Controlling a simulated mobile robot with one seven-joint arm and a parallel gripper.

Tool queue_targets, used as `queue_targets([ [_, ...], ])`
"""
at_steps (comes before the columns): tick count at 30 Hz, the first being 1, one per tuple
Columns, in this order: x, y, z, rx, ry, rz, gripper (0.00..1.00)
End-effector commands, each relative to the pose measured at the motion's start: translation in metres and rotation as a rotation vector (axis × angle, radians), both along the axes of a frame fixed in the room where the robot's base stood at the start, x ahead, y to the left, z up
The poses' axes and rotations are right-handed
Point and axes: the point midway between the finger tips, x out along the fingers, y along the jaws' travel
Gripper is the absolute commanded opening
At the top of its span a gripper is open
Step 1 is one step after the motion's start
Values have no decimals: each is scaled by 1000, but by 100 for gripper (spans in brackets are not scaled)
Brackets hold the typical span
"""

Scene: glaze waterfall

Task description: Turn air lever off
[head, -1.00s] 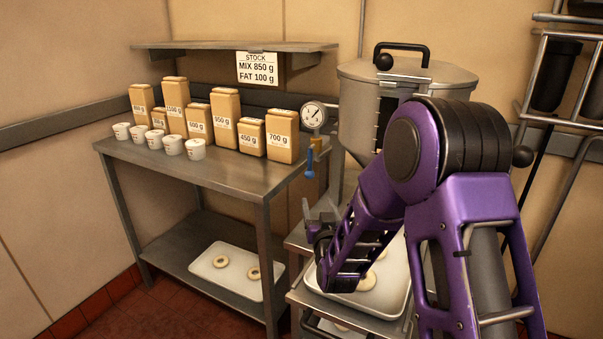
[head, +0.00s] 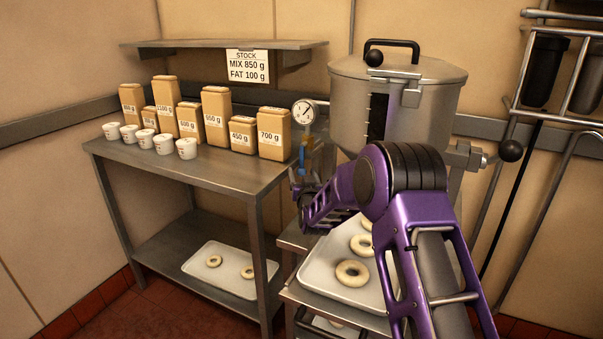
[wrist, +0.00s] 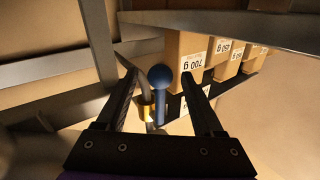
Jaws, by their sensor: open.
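The air lever is a blue handle with a round knob (wrist: 160,78) on a brass valve (wrist: 147,109). In the wrist view it stands between my two open fingers, with a visible space on each side. In the head view the blue lever (head: 302,158) shows as a small patch below the round gauge (head: 305,112), partly hidden by my gripper (head: 298,183). My gripper is open and holds nothing. I cannot tell whether a finger touches the lever.
A steel table (head: 190,172) with boxes and cups is left of the valve. The steel hopper (head: 395,105) stands behind my arm. A tray of dough rings (head: 330,285) lies below my arm. A wall shelf (head: 225,44) runs above the boxes.

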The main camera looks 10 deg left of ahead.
Motion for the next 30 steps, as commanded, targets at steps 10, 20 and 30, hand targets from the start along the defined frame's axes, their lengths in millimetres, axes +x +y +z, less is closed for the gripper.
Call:
queue_targets([
  [10,18,4,-1,1,1,0,69],
  [20,18,4,0,0,1,0,47],
  [30,17,4,0,0,1,0,0],
])
